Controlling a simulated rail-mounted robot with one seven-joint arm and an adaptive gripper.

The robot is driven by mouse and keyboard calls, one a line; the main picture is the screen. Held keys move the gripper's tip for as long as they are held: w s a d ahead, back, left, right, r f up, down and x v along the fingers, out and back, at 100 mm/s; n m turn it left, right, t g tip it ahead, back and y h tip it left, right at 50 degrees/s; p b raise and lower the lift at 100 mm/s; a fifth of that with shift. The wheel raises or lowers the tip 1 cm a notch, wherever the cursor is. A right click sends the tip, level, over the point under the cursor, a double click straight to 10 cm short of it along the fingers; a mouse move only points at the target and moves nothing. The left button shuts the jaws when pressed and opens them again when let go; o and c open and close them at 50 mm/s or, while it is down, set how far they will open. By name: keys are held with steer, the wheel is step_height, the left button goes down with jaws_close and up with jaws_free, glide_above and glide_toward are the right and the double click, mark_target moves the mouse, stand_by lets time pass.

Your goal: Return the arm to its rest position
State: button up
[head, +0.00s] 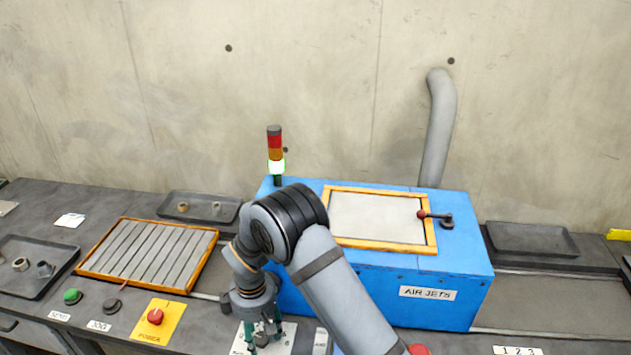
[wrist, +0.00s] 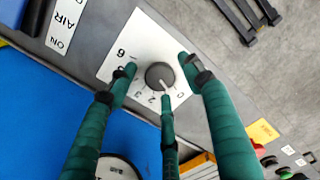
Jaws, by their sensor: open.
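My gripper (head: 262,335) hangs at the end of my bent arm, low in the head view, in front of the blue cabinet. In the wrist view its green fingers (wrist: 160,74) are spread open and empty. They surround a grey dial knob (wrist: 159,76) in the picture, with visible gaps between fingertips and knob. The knob sits on a white numbered plate (wrist: 118,72), and its white pointer mark faces the lower right. The plate also shows under the gripper in the head view (head: 240,345). The knob is hidden there. The height of the fingertips above the plate is hard to tell.
The blue cabinet (head: 470,290) marked AIR JETS has a closed framed lid with a red-knobbed latch (head: 435,217). A signal tower (head: 276,155) glows green. Left are an orange-framed slatted panel (head: 150,253), a parts tray (head: 35,268) and a red power button (head: 155,316).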

steer(key=m+p, duration=0.2)
steer(key=m, duration=0.4)
steer(key=shift+r, duration=0.15)
steer(key=m+p, duration=0.2)
steer(key=m, duration=0.1)
steer(key=shift+m, duration=1.1)
steer(key=shift+f, duration=0.2)
